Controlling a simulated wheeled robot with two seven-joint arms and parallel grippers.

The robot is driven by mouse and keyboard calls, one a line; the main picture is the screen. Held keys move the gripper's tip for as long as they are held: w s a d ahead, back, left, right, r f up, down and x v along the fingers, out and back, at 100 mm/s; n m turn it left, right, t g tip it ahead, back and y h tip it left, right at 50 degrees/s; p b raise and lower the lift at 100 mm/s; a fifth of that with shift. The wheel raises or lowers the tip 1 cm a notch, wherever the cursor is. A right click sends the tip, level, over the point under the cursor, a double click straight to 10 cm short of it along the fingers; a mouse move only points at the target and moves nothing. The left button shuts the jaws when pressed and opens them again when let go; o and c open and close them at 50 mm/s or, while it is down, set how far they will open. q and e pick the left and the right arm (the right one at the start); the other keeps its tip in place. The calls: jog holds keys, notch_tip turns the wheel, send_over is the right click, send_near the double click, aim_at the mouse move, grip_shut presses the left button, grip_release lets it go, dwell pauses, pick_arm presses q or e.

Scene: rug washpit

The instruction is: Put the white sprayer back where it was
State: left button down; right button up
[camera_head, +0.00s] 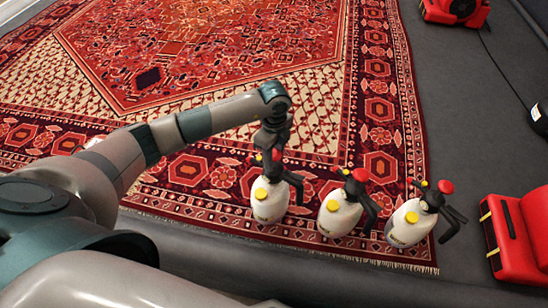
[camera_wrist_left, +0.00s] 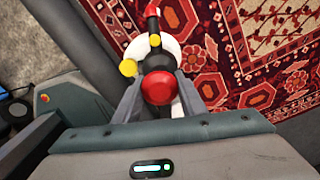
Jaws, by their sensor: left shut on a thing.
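Three white sprayers with black tops, red knobs and yellow caps stand in a row near the rug's front edge in the head view: a left one (camera_head: 268,203), a middle one (camera_head: 338,217) and a right one (camera_head: 408,226). My left gripper (camera_head: 270,152) comes down from above onto the left sprayer and is shut on its top. In the left wrist view the held sprayer's red knob (camera_wrist_left: 159,88) sits between the fingers, with its white body partly hidden below. I cannot tell whether its base touches the rug. My right gripper is not in view.
The patterned red rug (camera_head: 200,45) covers most of the floor. A red machine (camera_head: 520,235) stands at the right, close to the right sprayer, and another red machine (camera_head: 455,10) is at the top right.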

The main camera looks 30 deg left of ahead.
pick_arm(q)
jog(key=shift+f, duration=0.2)
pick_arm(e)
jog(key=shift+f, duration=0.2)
pick_arm(q)
jog(key=shift+f, duration=0.15)
jog(key=c, duration=1.1)
grip_release()
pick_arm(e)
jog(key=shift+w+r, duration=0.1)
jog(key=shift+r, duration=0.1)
pick_arm(q)
jog(key=shift+r, duration=0.5)
notch_tip(320, 180, up, 11)
jog(key=shift+r+b, duration=0.1)
jog(key=shift+b, duration=0.2)
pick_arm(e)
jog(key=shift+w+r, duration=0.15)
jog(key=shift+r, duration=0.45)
